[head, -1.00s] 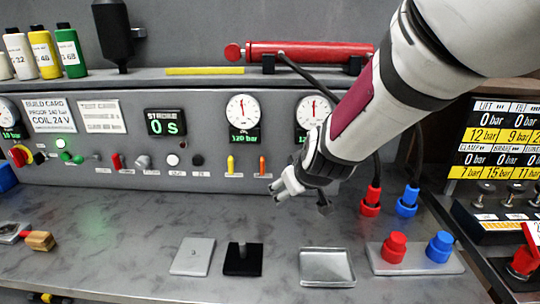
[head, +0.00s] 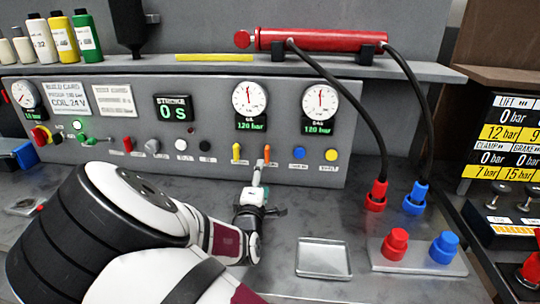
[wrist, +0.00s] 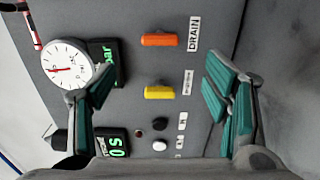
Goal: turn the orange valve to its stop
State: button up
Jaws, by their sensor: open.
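The orange valve (head: 267,154) is a small lever on the grey front panel, its handle upright in the head view. In the wrist view the orange valve (wrist: 161,40) lies above the middle, beside a "DRAIN" label. The yellow valve (wrist: 160,92) appears more centred between the fingers than the orange one.
The yellow valve (head: 236,152) sits close to the left of the orange one. Blue (head: 299,153) and yellow (head: 331,155) buttons are to the right. Gauges (head: 250,98) sit above. A metal tray (head: 323,258) and a block with red and blue caps (head: 420,262) stand on the bench.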

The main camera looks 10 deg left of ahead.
aim_at(267, 157)
jog(key=w, duration=1.3)
jog(key=shift+w+d+b, duration=0.25)
jog(key=shift+w+b, duration=0.05)
jog(key=shift+w, duration=0.05)
jog(key=shift+c, duration=0.2)
jog(key=c, duration=1.1)
